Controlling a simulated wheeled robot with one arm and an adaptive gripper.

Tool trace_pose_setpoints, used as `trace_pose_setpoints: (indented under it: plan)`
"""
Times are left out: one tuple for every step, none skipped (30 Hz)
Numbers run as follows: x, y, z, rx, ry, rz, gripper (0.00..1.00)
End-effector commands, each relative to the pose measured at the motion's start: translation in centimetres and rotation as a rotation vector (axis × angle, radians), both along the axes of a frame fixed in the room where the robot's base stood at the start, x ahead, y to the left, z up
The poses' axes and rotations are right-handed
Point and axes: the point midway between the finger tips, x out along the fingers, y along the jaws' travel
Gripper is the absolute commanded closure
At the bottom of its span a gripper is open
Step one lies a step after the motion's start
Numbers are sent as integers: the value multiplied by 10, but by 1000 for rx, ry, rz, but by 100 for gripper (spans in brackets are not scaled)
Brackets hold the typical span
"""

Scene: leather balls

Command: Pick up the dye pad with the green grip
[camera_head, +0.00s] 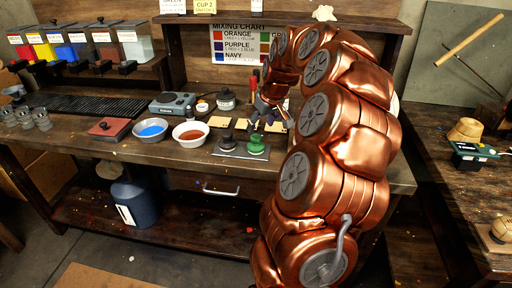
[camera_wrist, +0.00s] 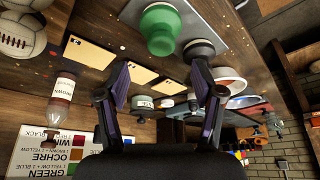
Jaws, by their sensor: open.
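The dye pad with the green grip (camera_head: 257,146) stands upright on a flat grey plate (camera_head: 232,152) near the front edge of the workbench. A similar pad with a dark grip (camera_head: 228,142) stands beside it on the left. In the wrist view the green grip (camera_wrist: 159,30) shows at the top, beyond my fingertips, with the dark grip (camera_wrist: 199,47) to its right. My gripper (camera_head: 264,112) is open and empty above the bench, behind the pads. Its spread fingers also show in the wrist view (camera_wrist: 160,72), apart from both pads. The green pad's underside is hidden.
A bowl of red dye (camera_head: 190,133) and a bowl of blue dye (camera_head: 150,129) stand left of the pads. Leather balls (camera_wrist: 22,38) lie at the wrist view's top left.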

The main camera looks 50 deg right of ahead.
Motion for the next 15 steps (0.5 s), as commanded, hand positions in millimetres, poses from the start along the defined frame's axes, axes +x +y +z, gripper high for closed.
trace_pose_setpoints:
  plan:
    - [1, 0, -4, 1, 3, 0, 33]
    - [3, 0, -7, 1, 2, 1, 33]
    - [4, 0, -11, 1, 2, 1, 33]
    - [5, 0, -13, 1, 2, 1, 33]
    - [6, 0, -15, 1, 1, 1, 33]
    - [7, 0, -18, 1, 1, 1, 33]
    - [7, 0, -19, 1, 1, 1, 33]
    - [8, 0, -20, 1, 2, 1, 33]
    - [8, 0, -22, 1, 2, 1, 33]
    - [9, 0, -24, 1, 2, 1, 33]
    - [10, -1, -26, 1, 2, 1, 33]
    - [12, -1, -30, 1, 1, 0, 33]
    - [13, -2, -33, 0, 1, 0, 33]
    - [14, -2, -37, 1, 1, 0, 33]
    - [16, -2, -43, 3, 4, 1, 33]
